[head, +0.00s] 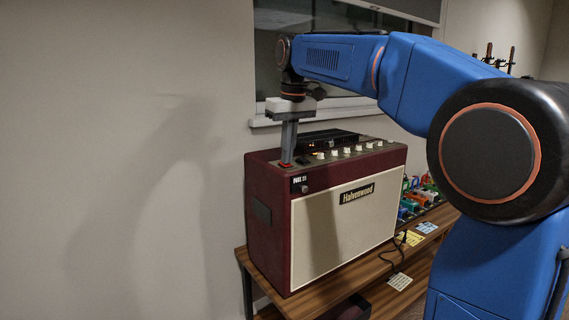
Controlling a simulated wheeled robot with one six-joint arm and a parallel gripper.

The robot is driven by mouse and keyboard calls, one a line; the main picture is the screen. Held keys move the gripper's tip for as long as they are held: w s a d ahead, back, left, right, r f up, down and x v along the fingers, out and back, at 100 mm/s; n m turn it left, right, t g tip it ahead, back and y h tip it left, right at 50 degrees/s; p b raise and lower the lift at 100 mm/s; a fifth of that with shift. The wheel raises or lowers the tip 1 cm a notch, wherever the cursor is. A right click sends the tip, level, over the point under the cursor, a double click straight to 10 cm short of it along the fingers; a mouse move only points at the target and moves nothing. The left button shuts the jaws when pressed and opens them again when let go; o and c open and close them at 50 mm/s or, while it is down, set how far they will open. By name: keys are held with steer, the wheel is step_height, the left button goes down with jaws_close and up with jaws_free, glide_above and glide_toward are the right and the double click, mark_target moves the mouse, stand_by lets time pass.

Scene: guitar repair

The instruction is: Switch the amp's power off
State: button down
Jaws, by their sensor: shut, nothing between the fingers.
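The amp (348,218) has a dark red case and a cream front cloth with a "Halvenwood" badge. It stands upright on a wooden bench. A small red switch (286,165) sits at the left end of its top panel, beside a row of pale knobs (346,151). My gripper (287,160) is shut and empty, pointing straight down with its fingertips at the red switch. I cannot tell whether they touch it, and the fingers partly hide it. Small orange lights (312,144) show on the panel behind the fingers.
The wooden bench (316,301) runs under the amp. Colourful small items (420,195) and cards (411,238) lie to its right, with a dark cable (396,262) hanging at the bench's front. A window sill (330,108) is close behind my gripper.

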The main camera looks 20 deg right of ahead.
step_height(320, 180, up, 7)
stand_by(0.9)
steer(key=s+d+f+m+t, duration=0.1)
steer(key=s+d+f, duration=0.2)
steer(key=s+f, duration=1.3)
steer(key=s+d+f+m+t, duration=0.2)
steer(key=s+d+f, duration=0.2)
steer(key=s+f, duration=1.3)
steer(key=shift+s+f+m+h, duration=0.15)
steer(key=shift+f+m+h, duration=0.15)
steer(key=shift+f, duration=0.45)
